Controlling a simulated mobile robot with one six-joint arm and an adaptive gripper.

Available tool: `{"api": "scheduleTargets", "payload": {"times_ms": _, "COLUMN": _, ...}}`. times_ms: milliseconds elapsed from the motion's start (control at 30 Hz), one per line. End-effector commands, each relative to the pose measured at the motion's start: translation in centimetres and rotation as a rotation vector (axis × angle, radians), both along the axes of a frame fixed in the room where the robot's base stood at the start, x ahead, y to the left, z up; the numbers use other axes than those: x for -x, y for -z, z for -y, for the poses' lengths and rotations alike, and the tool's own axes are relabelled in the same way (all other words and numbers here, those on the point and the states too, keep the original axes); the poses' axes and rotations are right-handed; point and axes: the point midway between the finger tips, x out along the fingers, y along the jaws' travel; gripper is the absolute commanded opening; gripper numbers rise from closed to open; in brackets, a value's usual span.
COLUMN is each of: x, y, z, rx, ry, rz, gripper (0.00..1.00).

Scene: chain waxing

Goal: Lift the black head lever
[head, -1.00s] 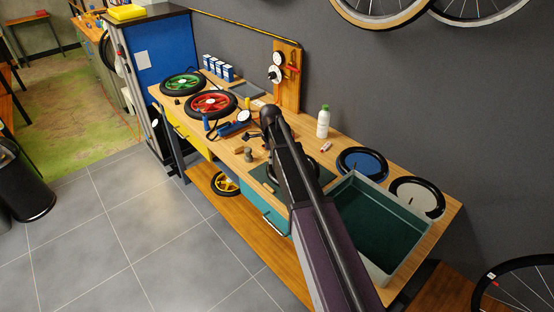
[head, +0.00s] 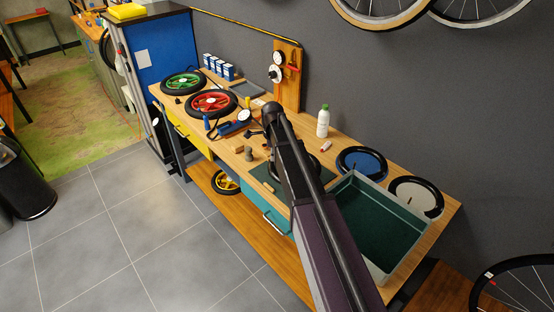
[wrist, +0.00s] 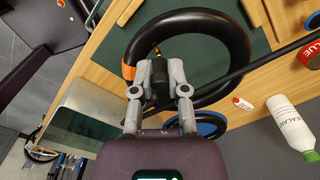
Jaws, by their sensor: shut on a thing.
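In the wrist view my gripper (wrist: 161,72) is shut on a small black head (wrist: 160,88), which sits between the two grey fingers. A brass valve-like tip (wrist: 156,51) shows just beyond it, inside the ring of a black tyre (wrist: 203,22) with an orange band. The tyre lies on a dark green mat (wrist: 110,45). I cannot make out the lever apart from the head. A black rod or hose (wrist: 285,54) runs from near the head to the right. In the head view my arm hides the gripper and the head.
A grey bin with green inside (head: 352,172) stands at the bench's right end, beside a blue-centred wheel (head: 362,162). Red and green wheels (head: 211,103) lie at the far left.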

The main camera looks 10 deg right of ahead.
Motion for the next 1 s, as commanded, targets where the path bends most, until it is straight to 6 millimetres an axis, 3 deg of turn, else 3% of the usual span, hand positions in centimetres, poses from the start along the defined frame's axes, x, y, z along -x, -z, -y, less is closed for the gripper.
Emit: {"api": "scheduleTargets", "payload": {"times_ms": 1000, "x": 0.20, "y": -1.14, "z": 0.91, "rx": 0.000, "ry": 0.001, "rz": 0.000, "gripper": 0.05}}
